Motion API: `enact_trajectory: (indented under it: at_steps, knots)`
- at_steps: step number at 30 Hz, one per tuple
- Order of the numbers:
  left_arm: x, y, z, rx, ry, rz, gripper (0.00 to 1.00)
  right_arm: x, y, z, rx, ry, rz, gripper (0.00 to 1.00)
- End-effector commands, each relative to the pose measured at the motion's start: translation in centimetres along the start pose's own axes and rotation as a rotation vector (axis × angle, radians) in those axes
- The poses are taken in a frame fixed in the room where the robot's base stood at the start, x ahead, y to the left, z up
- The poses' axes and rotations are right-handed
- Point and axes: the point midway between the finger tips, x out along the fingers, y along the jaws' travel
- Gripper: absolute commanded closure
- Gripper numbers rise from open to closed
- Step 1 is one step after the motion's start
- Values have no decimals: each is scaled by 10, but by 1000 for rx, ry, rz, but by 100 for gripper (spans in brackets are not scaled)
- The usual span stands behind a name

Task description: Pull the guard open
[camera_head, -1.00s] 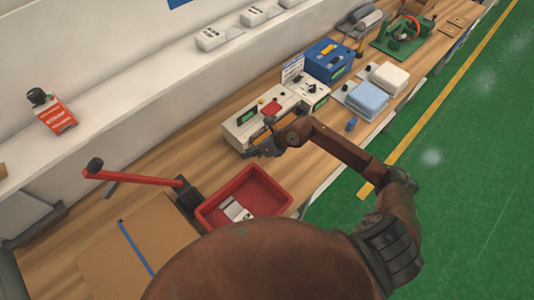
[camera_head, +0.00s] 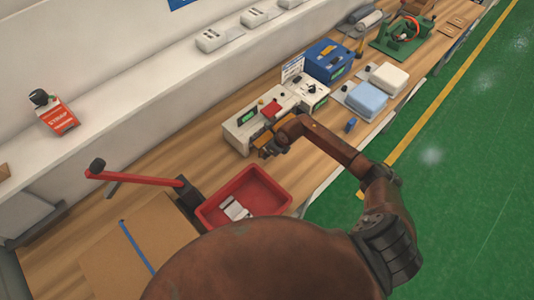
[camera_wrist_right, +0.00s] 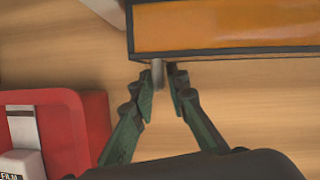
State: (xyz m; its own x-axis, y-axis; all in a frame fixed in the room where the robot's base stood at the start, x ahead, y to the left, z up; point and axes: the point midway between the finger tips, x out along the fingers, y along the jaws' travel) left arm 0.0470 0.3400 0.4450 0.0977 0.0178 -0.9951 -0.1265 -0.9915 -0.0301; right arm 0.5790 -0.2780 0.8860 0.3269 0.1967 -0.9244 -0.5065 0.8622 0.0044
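The guard is an orange see-through panel in a dark frame (camera_wrist_right: 230,27), seen large across the top of the right wrist view. A short grey handle (camera_wrist_right: 158,73) sticks out from its lower edge. My right gripper (camera_wrist_right: 161,80) has its two fingertips close on either side of this handle and looks shut on it. In the head view the guard (camera_head: 263,137) shows as a small orange patch at the front of the white machine (camera_head: 241,128), partly hidden by my right gripper (camera_head: 266,152). My left gripper is not in view.
A red tray (camera_head: 285,196) with white packets stands nearer, and it also shows in the right wrist view (camera_wrist_right: 95,120). A red lever (camera_head: 135,177) and a cardboard box (camera_head: 105,260) are at left. A blue box (camera_head: 330,62) and folded cloths (camera_head: 367,98) lie farther along the bench.

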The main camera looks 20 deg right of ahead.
Motion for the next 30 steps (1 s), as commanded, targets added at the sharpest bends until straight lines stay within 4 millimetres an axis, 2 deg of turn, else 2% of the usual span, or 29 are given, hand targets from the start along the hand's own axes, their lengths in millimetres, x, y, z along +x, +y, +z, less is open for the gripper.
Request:
enact_trajectory:
  at_steps: [6,12,30]
  knots:
    - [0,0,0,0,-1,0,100,0,0,0,0,-1,0,86]
    - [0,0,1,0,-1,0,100,0,0,0,0,-1,1,100]
    - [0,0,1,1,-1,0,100,0,0,0,-3,-2,0,100]
